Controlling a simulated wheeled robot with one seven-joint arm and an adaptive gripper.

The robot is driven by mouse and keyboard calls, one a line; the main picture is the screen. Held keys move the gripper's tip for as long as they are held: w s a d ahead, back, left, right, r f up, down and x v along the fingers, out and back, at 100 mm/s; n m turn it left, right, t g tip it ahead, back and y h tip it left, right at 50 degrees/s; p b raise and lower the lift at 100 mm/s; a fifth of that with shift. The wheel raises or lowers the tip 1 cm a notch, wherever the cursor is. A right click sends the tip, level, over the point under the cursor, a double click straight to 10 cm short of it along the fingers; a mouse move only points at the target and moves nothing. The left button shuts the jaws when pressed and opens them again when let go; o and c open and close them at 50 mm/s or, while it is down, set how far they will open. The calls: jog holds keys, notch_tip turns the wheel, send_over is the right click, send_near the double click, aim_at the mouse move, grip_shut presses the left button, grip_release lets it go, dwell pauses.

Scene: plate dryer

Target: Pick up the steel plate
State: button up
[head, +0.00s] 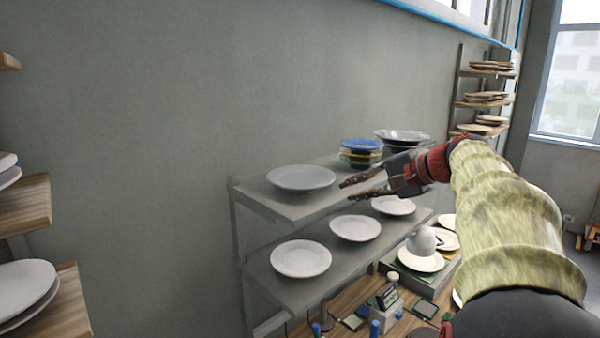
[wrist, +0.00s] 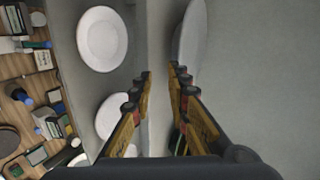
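A grey plate (head: 301,178), which looks like the steel plate, lies flat near the left end of the upper shelf (head: 283,209). In the wrist view the plate (wrist: 189,45) shows nearly edge-on, ahead of the right finger. My gripper (head: 346,190) is just right of the plate in the head view, its fingers pointing left toward it. In the wrist view my gripper (wrist: 159,73) is open, with a clear gap and nothing between the fingertips. The plate looks apart from the fingers.
Behind my gripper stand stacked coloured bowls (head: 361,152) and a dark-rimmed metallic plate (head: 403,136). White plates (head: 301,259) lie on the lower shelf. The wall (head: 150,120) is close behind. A cluttered wooden table (head: 345,304) is below.

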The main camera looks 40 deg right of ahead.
aim_at(329, 182)
jog(key=shift+t+y, duration=0.3)
jog(key=w+a, duration=0.1)
jog(key=w, duration=0.1)
jog(key=w+p, duration=0.1)
jog(key=w, duration=0.2)
jog(key=w+a, duration=0.1)
jog(key=w, duration=0.1)
jog(key=shift+w+a+f+p, duration=0.2)
jog(key=shift+a+f+p, duration=0.05)
jog(key=shift+a+p, duration=0.15)
jog(key=shift+c, duration=0.6)
grip_shut()
jog(key=shift+r, duration=0.1)
